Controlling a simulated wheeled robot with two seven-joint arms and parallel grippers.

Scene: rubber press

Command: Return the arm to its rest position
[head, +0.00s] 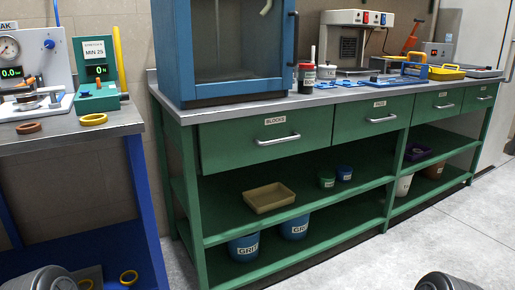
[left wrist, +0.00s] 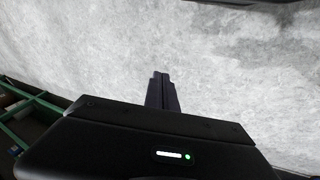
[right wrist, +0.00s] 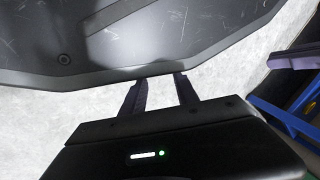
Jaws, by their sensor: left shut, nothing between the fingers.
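My left gripper (left wrist: 160,76) shows in the left wrist view with its two fingers together and nothing between them, over bare grey floor. My right gripper (right wrist: 160,80) shows in the right wrist view with its fingers apart and a clear gap between them. Pale floor shows through that gap, and a dark part of my own body lies just beyond the fingertips. In the head view neither gripper shows; only rounded dark parts of my arms appear at the bottom edge.
A green workbench (head: 265,149) with drawers and shelves stands ahead, with a blue cabinet (head: 290,50) on it. A blue-legged table (head: 110,124) with test devices is at the left. The grey floor (head: 400,235) is clear at the right.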

